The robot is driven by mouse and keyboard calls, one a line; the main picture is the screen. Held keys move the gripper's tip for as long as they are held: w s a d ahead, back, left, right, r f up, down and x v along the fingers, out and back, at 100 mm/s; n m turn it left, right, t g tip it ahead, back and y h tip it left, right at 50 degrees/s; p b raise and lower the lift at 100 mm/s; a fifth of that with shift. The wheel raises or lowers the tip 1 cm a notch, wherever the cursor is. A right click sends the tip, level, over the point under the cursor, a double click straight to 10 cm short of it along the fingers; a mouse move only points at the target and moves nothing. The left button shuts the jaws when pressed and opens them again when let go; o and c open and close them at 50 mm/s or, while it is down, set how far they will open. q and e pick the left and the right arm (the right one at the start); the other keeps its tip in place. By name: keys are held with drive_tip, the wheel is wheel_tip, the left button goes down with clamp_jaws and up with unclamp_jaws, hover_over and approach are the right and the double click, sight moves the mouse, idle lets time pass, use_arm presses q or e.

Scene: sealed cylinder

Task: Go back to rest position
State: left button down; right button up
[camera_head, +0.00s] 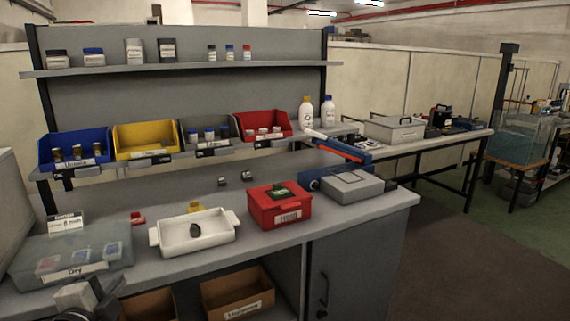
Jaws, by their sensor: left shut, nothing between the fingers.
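My left gripper (88,300) shows at the bottom left corner of the head view, partly cut off by the frame edge. It is shut and empty, in front of the workbench (340,221) and just below the clear "Dry" box (118,254). My right gripper is not in view. A white tray (168,245) with a dark oval thing (194,230) in it stands on the bench. A red box (279,207) with a green and black top stands to its right.
Blue (84,139), yellow (147,151), grey and red bins hang on a rail above the bench. Jars line the upper shelf (200,67). A grey device (346,187) sits at the bench's right. Open cardboard boxes (238,308) lie below. Floor at right is clear.

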use_arm(q)
drive_tip(key=s+d+f+n+g+h, duration=0.4)
drive_tip(key=s+d+f+n, duration=0.7)
drive_tip(key=s+d+f, duration=0.7)
drive_tip(key=s+f+g, duration=0.1)
drive_tip(key=s, duration=0.1)
drive_tip(key=shift+s+f+n, duration=0.3)
drive_tip(key=shift+n, duration=0.1)
